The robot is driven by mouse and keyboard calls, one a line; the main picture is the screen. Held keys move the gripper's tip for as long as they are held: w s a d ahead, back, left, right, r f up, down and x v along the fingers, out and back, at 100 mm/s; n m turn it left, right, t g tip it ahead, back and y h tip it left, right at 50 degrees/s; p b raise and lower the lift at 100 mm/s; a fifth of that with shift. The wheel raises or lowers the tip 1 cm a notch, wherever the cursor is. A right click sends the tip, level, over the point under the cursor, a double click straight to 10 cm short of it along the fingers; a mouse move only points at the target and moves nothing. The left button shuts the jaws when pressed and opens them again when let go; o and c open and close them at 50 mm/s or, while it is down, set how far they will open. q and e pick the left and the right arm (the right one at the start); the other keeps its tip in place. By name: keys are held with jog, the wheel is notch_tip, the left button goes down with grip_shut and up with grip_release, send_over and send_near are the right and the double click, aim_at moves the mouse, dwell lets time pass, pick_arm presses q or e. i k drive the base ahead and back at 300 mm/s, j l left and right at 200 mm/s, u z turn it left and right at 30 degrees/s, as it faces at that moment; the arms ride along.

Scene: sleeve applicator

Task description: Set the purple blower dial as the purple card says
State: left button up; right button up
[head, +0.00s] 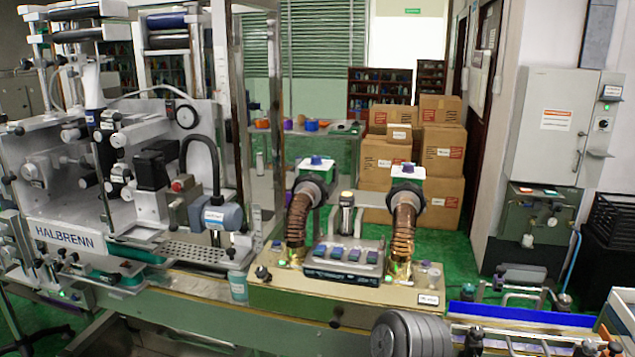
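Two blower heads stand on the tan machine base, each on a copper-coloured ribbed hose. The left head has a blue-looking knob (316,161) on top, and the right head has a similar darker knob (407,169). Between the hoses, a grey control panel (345,258) carries several small bluish-purple pieces. I cannot tell which knob is the purple dial, nor read any setting. No purple card can be made out for certain; small labels are too blurred to read. Neither of my grippers is in view.
A HALBRENN labelling machine (65,237) fills the left, with a glass-like post beside the blowers. A blue-edged conveyor (520,318) runs right. Cardboard boxes (440,165) are stacked behind.

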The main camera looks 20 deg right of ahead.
aim_at(407, 168)
jog(key=z, duration=1.25)
